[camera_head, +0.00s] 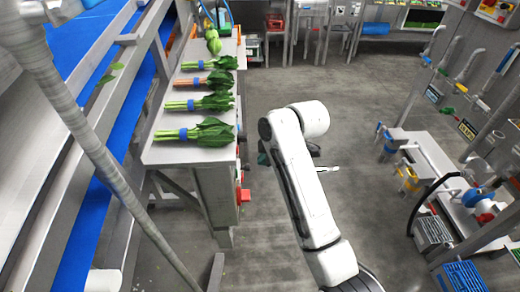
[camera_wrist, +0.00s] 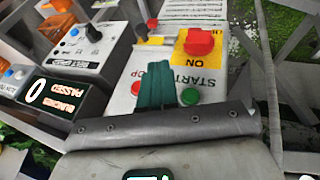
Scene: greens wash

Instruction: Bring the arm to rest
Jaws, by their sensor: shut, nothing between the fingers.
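My white arm (camera_head: 308,185) rises from the bottom of the head view and bends at its upper joint. Its far end is mostly hidden behind the arm in that view. In the wrist view, my gripper (camera_wrist: 156,84) shows as dark green fingers, shut together with nothing between them. The fingers overlap the white control panel (camera_wrist: 124,84) in the picture, partly covering its lettering. I cannot tell whether they touch it. A green button (camera_wrist: 190,97) and a red knob on yellow (camera_wrist: 199,42) show beside the fingers.
Several banded greens bunches (camera_head: 208,131) lie on a grey table (camera_head: 167,154) left of my arm. A blue belt (camera_head: 97,215) runs at far left. A bench (camera_head: 437,153) with valves and crates stands right. Floor (camera_head: 350,105) between them is clear.

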